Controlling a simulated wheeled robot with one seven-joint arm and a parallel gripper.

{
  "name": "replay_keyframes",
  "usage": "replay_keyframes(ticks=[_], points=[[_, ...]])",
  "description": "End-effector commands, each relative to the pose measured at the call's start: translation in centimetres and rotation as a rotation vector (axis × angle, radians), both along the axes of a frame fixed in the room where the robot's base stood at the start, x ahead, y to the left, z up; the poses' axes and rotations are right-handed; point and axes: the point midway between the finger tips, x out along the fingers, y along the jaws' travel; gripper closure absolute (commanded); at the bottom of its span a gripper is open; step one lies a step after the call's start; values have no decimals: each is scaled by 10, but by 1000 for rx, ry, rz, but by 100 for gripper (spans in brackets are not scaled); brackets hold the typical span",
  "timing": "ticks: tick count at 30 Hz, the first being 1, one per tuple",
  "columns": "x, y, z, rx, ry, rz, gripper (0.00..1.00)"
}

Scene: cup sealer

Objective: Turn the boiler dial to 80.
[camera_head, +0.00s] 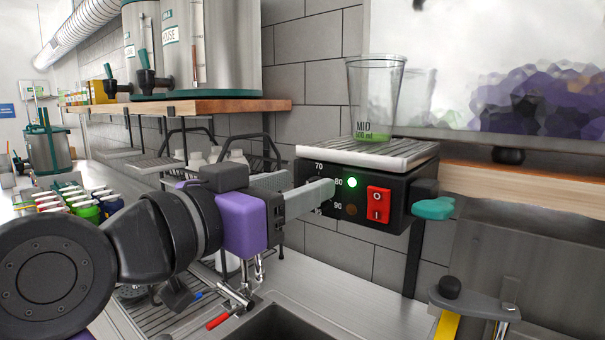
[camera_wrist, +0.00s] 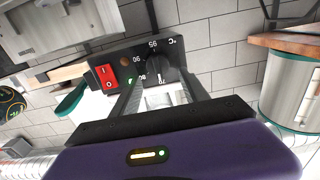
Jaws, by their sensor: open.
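The boiler box (camera_head: 393,192) has a black front panel with a temperature scale. In the head view my gripper (camera_head: 322,190) reaches its left part and covers the dial. The 70, 80 and 90 marks show around the fingertips. The wrist view, turned over, shows the black dial (camera_wrist: 158,67) among the marks 70, 80, 90 and 95. My gripper (camera_wrist: 160,82) is open, its fingers on either side of the dial; I cannot tell whether they touch it. Which mark the dial points at is not clear.
A red switch (camera_head: 379,204) and a lit green lamp (camera_head: 352,183) sit right of the dial. A clear cup (camera_head: 374,100) stands on the slatted top above. A teal tap handle (camera_head: 433,208) juts out at right. A wooden shelf (camera_head: 215,106) with steel urns is behind.

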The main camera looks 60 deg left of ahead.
Motion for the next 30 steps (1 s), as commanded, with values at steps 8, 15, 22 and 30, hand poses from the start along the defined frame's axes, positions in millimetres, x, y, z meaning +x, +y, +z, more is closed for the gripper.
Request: replay_keyframes(ticks=[8,15,22,30], points=[[15,5,-1,1,1,1,47],[15,5,-1,1,1,1,57],[15,5,-1,0,0,1,100],[15,4,-2,19,6,1,100]])
